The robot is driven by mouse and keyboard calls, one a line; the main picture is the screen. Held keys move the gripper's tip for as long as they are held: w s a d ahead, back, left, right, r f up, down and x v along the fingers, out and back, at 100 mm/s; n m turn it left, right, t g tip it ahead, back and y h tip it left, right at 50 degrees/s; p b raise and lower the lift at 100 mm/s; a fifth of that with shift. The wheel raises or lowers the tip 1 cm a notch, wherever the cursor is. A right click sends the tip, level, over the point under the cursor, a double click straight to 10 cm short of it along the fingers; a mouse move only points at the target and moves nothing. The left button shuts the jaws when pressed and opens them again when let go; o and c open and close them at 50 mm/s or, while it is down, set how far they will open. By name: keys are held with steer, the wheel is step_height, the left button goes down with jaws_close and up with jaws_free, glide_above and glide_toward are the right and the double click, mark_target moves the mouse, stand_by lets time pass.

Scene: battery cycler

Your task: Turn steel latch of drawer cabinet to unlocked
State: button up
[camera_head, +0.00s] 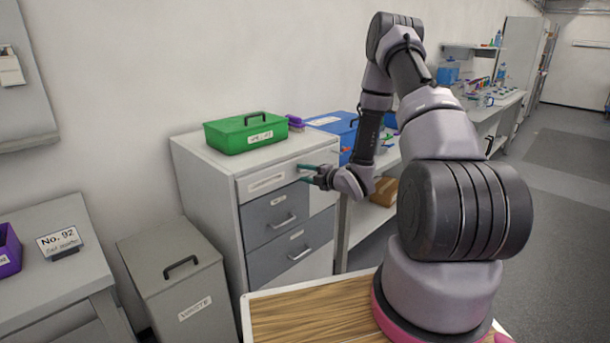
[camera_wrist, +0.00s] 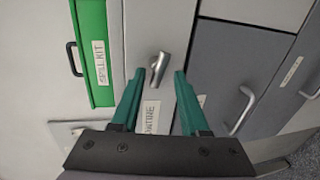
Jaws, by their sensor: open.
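The drawer cabinet (camera_head: 214,188) is a pale unit with a white top drawer front and grey drawers below. The small steel latch (camera_wrist: 158,68) shows in the wrist view on the pale front, its lever slightly tilted from the picture's vertical. I cannot make the latch out in the head view. My gripper (camera_head: 303,172) is at the cabinet's upper front, with its green fingers apart and nothing between them that I can see held. In the wrist view the fingertips flank the latch on both sides; whether they touch it I cannot tell.
A green spill kit box (camera_head: 246,132) stands on the cabinet top, near a purple item and a blue box (camera_head: 338,130). A lidded waste bin (camera_head: 175,270) stands left of the cabinet. Grey drawers with bar handles (camera_wrist: 242,112) lie beside the latch in the wrist view.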

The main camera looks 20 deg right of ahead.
steer(key=v, duration=1)
steer(key=shift+s+d, duration=0.2)
steer(key=shift+s, duration=0.1)
